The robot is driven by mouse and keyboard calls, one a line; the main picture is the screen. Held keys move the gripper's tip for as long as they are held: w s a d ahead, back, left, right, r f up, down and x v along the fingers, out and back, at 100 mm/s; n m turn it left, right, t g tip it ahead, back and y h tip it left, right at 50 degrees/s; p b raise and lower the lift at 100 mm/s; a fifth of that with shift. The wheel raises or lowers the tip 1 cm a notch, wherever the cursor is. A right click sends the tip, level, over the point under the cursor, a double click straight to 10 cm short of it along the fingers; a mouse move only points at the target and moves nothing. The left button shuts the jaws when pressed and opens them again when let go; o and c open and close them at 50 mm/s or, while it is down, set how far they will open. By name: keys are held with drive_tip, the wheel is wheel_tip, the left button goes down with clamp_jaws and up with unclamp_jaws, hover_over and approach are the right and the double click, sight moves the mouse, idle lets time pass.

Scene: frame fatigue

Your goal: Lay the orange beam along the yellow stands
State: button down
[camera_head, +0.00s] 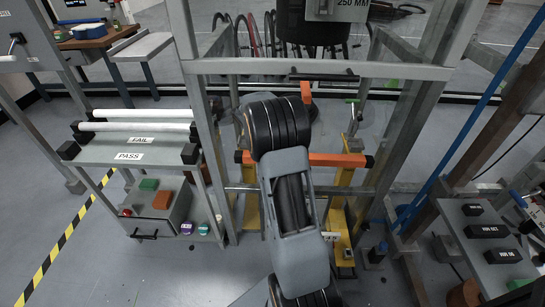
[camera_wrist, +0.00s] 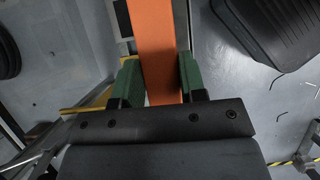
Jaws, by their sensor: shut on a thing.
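The orange beam (camera_head: 335,160) runs left to right across the middle of the head view, with dark end caps. My arm hides its middle. The two yellow stands are below it: one (camera_head: 341,205) under its right part, the other (camera_head: 251,212) partly hidden at the left. I cannot tell whether the beam touches them. In the wrist view, my gripper (camera_wrist: 157,78) has its green fingers on both sides of the orange beam (camera_wrist: 155,35), shut on it. Part of a yellow stand (camera_wrist: 93,103) shows at left there. My gripper is hidden behind my arm in the head view.
A grey metal frame (camera_head: 320,68) surrounds the stands, with uprights on both sides. A bench (camera_head: 135,150) marked FAIL and PASS, bearing white bars, stands at left. A grey panel with black blocks (camera_head: 487,232) is at right. Open floor lies at lower left.

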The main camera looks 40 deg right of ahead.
drive_tip(key=w+d+f+p, duration=0.3)
drive_tip(key=w+d+p, duration=0.4)
drive_tip(key=w+d, duration=0.3)
drive_tip(key=shift+w+d+f, duration=0.2)
drive_tip(key=shift+w+f, duration=0.2)
drive_tip(key=shift+w, duration=0.75)
idle(0.9)
drive_tip(key=shift+f, duration=0.1)
idle(0.4)
drive_tip(key=c, duration=0.6)
unclamp_jaws()
drive_tip(key=p+v, duration=0.2)
drive_tip(key=v, duration=0.5)
drive_tip(key=shift+a, duration=0.15)
